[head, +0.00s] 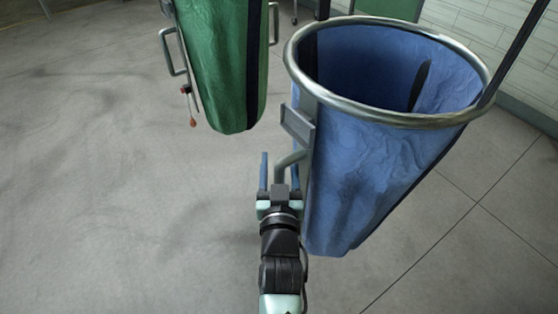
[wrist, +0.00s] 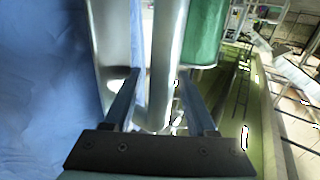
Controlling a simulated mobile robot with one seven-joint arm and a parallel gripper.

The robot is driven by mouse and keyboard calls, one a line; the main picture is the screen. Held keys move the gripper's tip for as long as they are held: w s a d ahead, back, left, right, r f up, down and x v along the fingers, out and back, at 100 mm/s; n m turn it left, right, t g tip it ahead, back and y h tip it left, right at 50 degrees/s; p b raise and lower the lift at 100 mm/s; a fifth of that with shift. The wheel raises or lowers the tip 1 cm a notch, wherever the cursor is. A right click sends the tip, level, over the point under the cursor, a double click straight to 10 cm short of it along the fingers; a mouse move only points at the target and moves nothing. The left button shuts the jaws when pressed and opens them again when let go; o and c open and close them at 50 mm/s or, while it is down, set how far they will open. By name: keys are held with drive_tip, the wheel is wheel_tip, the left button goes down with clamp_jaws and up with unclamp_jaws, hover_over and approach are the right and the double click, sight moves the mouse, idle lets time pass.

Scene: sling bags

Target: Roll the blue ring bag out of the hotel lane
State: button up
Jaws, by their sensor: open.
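The blue ring bag (head: 365,165) hangs from a round metal ring (head: 400,112) at the right of the head view. Its blue cloth fills the left of the wrist view (wrist: 45,90). A grey tube handle (head: 291,160) curves from a plate (head: 298,126) on the bag's left side. My gripper (head: 279,170) is beside the bag at this handle, with its fingers apart. In the wrist view, the handle's metal tube (wrist: 166,65) stands between my two fingers (wrist: 162,103). I cannot tell whether either finger touches it.
A green bag (head: 222,65) with side handles stands behind and left of the blue bag, close to it. It also shows in the wrist view (wrist: 205,35). The grey floor (head: 110,190) is clear on the left. A pale wall (head: 520,80) runs along the right.

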clamp_jaws()
idle(0.3)
idle(1.2)
